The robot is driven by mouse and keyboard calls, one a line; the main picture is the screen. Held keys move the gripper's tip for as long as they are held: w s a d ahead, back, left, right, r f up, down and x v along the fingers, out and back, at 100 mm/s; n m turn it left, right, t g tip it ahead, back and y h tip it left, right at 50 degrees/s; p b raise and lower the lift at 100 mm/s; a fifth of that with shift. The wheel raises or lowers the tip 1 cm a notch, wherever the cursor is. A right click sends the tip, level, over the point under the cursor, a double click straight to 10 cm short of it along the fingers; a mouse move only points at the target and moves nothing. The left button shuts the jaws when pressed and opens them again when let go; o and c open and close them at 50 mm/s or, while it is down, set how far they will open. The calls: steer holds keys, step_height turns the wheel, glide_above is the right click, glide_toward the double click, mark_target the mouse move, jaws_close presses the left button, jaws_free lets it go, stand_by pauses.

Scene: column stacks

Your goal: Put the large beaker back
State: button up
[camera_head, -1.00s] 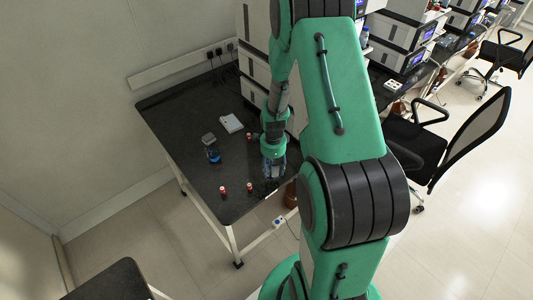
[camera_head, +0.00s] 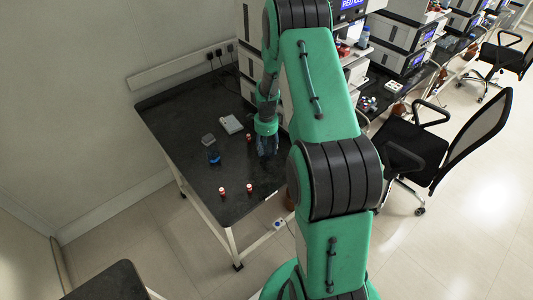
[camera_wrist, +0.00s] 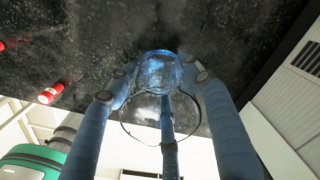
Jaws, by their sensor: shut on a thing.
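My gripper (camera_head: 267,146) is over the right part of the dark bench (camera_head: 165,115), with its fingers pointing down. In the wrist view my gripper (camera_wrist: 157,88) has its blue fingers closed around a clear glass beaker (camera_wrist: 158,70). The beaker's round base faces the speckled dark bench top, and its thin rim circle shows nearer the camera, between the fingers. In the head view the fingers largely hide the beaker. I cannot tell whether its base touches the bench or hangs just above it.
Small red-and-white vials stand on the bench, at the front (camera_head: 222,191), beside it (camera_head: 249,188) and near my gripper (camera_head: 249,137). A blue-bottomed vessel (camera_head: 214,157), a grey object (camera_head: 208,139) and a flat white device (camera_head: 230,124) lie left of my gripper. Stacked instruments stand behind.

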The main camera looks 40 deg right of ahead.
mark_target(267, 152)
steer(key=shift+f+b, duration=0.4)
steer(key=shift+f, duration=1.3)
steer(key=shift+f, duration=0.15)
steer(key=o, duration=1.3)
step_height(267, 152, up, 12)
steer(key=shift+r+p, duration=0.15)
steer(key=shift+p, duration=0.9)
